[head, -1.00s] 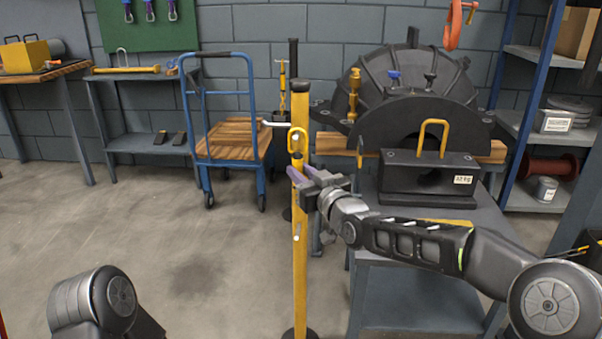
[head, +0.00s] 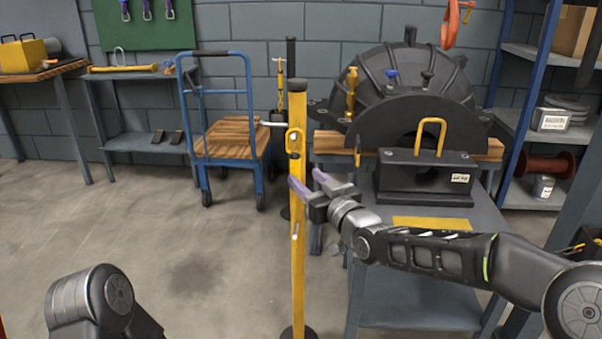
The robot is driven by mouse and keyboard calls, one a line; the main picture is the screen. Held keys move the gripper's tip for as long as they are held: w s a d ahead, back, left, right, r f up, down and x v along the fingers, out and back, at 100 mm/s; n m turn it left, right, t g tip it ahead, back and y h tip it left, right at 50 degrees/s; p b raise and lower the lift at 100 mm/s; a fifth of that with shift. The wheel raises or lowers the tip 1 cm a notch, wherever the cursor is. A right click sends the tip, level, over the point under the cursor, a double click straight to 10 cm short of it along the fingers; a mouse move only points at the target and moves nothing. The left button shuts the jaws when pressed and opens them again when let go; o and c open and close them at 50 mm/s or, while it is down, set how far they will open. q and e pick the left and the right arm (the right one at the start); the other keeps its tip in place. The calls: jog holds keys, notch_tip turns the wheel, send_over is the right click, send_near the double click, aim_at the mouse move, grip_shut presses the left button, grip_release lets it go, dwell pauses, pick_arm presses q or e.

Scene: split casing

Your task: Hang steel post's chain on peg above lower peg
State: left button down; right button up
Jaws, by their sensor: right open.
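A yellow post (head: 298,265) with a dark cap stands upright in front of me. A yellow link (head: 294,141) hangs at its upper part, at a small pale peg. A lower pale peg (head: 295,230) shows further down the post. I cannot make out more of a chain below the link. My right gripper (head: 306,180) is open beside the post, below the link and above the lower peg. Its purple finger pads are apart, with nothing visible between them; one overlaps the post in the picture. My left arm shows at the lower left, but its gripper is out of view.
A grey bench (head: 470,222) on the right carries a black block (head: 410,183) with a yellow handle. A large dark ribbed casing (head: 415,85) stands behind it. A blue trolley (head: 188,120) stands behind the post to the left. The floor at left front is clear.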

jog(key=v, duration=0.3)
jog(key=shift+s, duration=0.15)
